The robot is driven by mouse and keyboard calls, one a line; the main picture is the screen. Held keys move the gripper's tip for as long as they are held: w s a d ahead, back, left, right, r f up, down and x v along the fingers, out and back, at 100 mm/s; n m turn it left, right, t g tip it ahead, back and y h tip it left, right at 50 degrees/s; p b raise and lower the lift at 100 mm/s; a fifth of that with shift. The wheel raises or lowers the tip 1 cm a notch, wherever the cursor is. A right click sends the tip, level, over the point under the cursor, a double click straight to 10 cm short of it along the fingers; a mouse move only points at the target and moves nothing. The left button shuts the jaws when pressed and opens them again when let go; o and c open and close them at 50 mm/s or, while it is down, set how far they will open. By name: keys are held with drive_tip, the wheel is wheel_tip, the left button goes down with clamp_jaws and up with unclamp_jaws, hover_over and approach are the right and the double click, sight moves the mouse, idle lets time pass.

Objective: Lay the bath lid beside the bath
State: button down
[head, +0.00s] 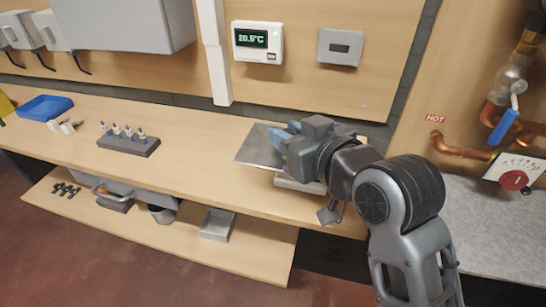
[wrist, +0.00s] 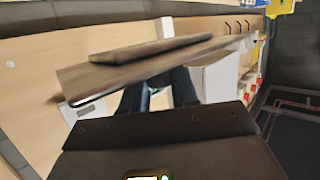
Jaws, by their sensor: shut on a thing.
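The bath lid looks like a flat grey metal plate (head: 258,147) at the right part of the bench in the head view. My gripper (head: 284,137) is shut on it, and its blue fingers meet the plate's right side. In the wrist view the plate (wrist: 100,80) crosses above my dark fingers (wrist: 158,90), with a darker bar along it. A pale grey box edge (head: 298,185) shows below my gripper and is probably the bath. Most of it is hidden by my wrist. I cannot tell whether the plate touches the bench or the box.
A dark rack with several small vials (head: 128,140) stands left of the plate, with clear bench between. A blue tray (head: 45,108) lies at the far left. A lower shelf holds a grey open bin (head: 217,225). Copper pipes (head: 465,150) are at the right.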

drive_tip(key=p, duration=0.1)
hover_over(238, 175)
wheel_tip(238, 175, down, 7)
drive_tip(key=shift+r, duration=0.1)
drive_tip(key=shift+f, duration=2)
drive_tip(key=shift+f, duration=0.2)
drive_tip(key=c, duration=0.9)
unclamp_jaws()
drive_tip(key=shift+o, duration=0.2)
